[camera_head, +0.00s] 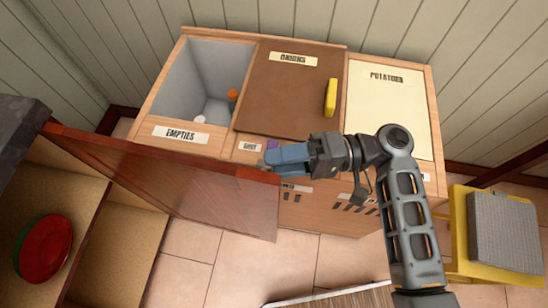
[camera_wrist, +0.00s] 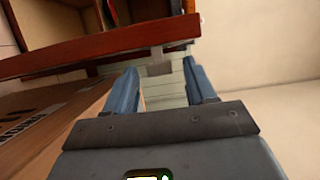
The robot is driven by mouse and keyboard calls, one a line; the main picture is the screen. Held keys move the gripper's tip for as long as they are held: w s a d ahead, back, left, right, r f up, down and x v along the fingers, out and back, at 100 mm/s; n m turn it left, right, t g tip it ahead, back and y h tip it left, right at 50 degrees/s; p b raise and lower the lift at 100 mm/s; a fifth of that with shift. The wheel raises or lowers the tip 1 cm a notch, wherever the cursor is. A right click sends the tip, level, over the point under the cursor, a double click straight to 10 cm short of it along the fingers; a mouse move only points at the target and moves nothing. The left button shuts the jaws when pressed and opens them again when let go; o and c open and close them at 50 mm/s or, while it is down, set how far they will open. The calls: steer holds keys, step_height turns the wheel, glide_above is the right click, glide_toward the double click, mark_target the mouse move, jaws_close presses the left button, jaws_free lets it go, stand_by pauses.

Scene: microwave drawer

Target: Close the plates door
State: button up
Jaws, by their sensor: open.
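The reddish-brown door (camera_head: 180,185) stands swung open from the cabinet (camera_head: 75,215) at the left in the head view. Its free end reaches the middle of the picture, in front of the bins. A red plate (camera_head: 45,248) with a green edge showing sits inside the cabinet. My gripper (camera_head: 268,160) is at the door's free end, with blue fingers pointing left. In the wrist view my open gripper (camera_wrist: 162,88) has nothing clearly between its fingers, and the door (camera_wrist: 100,45) crosses above the fingertips. I cannot tell whether they touch.
A wooden bin unit (camera_head: 340,60) stands behind the door, with an open grey "EMPTIES" bin, a brown "ONIONS" lid (camera_head: 290,90) with a yellow handle, and a cream "POTATOES" lid (camera_head: 385,105). A yellow stool (camera_head: 460,225) stands at the right. Tiled floor (camera_head: 190,265) shows in front.

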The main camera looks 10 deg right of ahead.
steer(key=shift+a, duration=0.65)
jaws_close()
